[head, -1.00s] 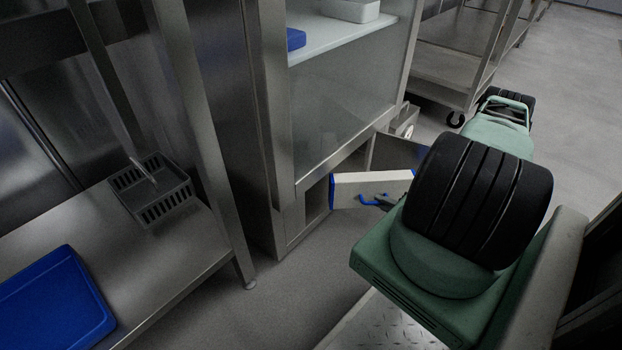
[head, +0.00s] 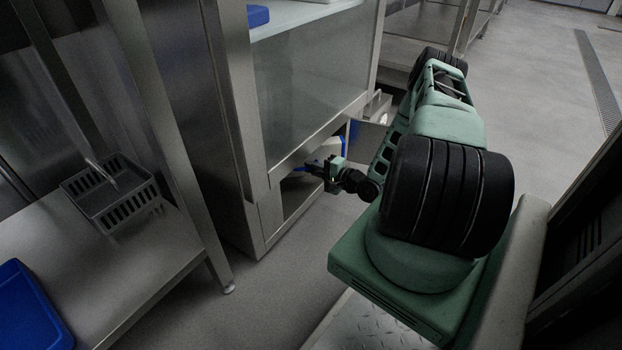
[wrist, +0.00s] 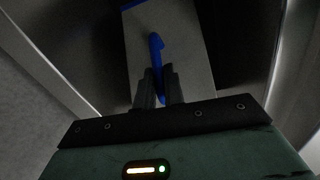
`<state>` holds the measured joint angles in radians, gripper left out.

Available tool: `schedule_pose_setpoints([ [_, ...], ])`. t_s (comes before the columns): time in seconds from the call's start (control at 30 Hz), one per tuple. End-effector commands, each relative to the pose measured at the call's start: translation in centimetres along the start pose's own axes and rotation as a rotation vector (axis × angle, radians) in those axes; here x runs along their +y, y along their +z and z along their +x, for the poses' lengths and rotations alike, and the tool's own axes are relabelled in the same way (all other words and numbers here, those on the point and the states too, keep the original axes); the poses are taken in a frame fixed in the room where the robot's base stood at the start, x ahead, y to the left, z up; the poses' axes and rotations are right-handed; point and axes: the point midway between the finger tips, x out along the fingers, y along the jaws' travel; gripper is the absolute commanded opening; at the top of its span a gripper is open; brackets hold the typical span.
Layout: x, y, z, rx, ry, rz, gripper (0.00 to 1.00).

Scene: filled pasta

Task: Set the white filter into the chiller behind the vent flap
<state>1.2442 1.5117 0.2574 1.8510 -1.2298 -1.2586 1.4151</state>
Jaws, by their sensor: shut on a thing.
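The white filter (wrist: 189,35) has a blue handle (wrist: 156,55) and a blue edge. My gripper (wrist: 159,88) is shut on the handle in the wrist view. In the head view the filter (head: 327,148) is at the low opening of the steel chiller (head: 262,140), mostly hidden by my gripper (head: 318,170) and the chiller front. The wrist view shows it between the dark walls of the opening; I cannot tell how deep it sits. The vent flap (head: 369,134) stands open at the right of the opening, partly hidden by my arm.
A steel table (head: 130,262) at the left bears a grey basket (head: 110,195) and a blue tray (head: 28,310). A grey container (head: 377,107) is behind the flap. Open floor lies in front of the chiller and at the far right.

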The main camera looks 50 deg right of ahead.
Motion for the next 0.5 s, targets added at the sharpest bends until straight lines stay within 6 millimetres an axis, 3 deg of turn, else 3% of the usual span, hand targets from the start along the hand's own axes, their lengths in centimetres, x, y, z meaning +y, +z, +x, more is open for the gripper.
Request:
schedule_pose_setpoints([
  [0.07, 0.2, 0.0, 1.1, -0.002, -0.002, -0.001, 0.00],
  [0.27, 3.3, -0.4, 1.2, -0.001, -0.002, -0.001, 0.00],
  [0.5, 3.3, -0.5, 1.2, 0.000, -0.001, -0.001, 0.00],
])
